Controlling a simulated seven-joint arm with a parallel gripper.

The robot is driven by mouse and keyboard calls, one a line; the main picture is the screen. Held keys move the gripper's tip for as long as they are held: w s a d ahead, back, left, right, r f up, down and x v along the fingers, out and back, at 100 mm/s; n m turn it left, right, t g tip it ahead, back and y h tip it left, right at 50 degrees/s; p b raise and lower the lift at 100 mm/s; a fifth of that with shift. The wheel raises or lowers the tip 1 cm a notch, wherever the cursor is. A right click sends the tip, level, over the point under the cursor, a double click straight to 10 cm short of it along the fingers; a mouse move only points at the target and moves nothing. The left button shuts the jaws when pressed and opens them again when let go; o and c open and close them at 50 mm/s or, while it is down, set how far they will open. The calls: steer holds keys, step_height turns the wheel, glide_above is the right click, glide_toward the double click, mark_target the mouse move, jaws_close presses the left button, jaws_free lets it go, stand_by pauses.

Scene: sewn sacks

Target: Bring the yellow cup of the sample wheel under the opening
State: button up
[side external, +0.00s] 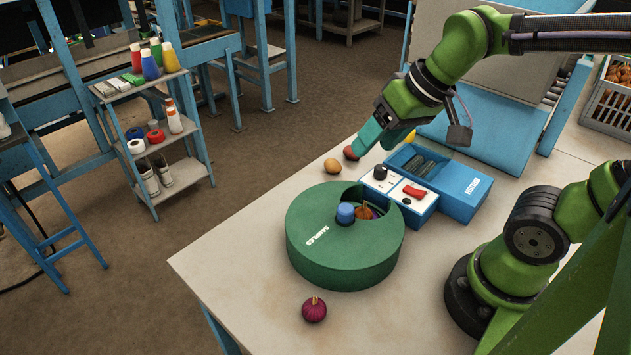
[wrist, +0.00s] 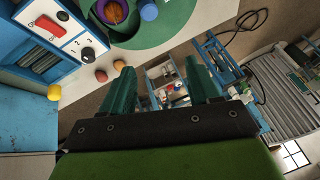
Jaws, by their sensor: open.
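The sample wheel is a round green drum (side external: 330,255) marked SAMPLES, standing on the table. A blue knob (side external: 345,212) rises from its top; the knob also shows in the wrist view (wrist: 148,11). The opening is a cut-out in the lid beside the knob. In it the wrist view shows a purple cup (wrist: 122,19) holding a brownish-orange, onion-like thing (wrist: 106,11). No yellow cup is visible; the lid hides the rest of the wheel. My gripper (side external: 380,140) is open and empty, above the table behind the drum, apart from the knob.
A blue machine (side external: 462,190) with a black dial and a red switch (side external: 414,192) stands right beside the drum. Two onions (side external: 332,166) (side external: 350,153) lie behind it, and a yellow ball (wrist: 54,92) near the machine. A red onion (side external: 314,309) lies in front. The table's left part is clear.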

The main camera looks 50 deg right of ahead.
mark_target(347, 208)
steer(key=w+a+n+g+h, duration=0.1)
steer(key=w+a+n+g, duration=0.1)
steer(key=w+n+g, duration=0.4)
steer(key=f+n, duration=0.1)
steer(key=f, duration=0.4)
steer(key=s+f+n, duration=0.1)
steer(key=f, duration=0.4)
steer(key=s+f+n, duration=0.1)
steer(key=f+n, duration=0.1)
steer(key=f, duration=0.3)
steer(key=shift+s+a+f+h, duration=0.2)
steer(key=shift+f+h, duration=0.1)
steer(key=shift+h, duration=0.1)
steer(key=shift+c, duration=0.2)
jaws_close()
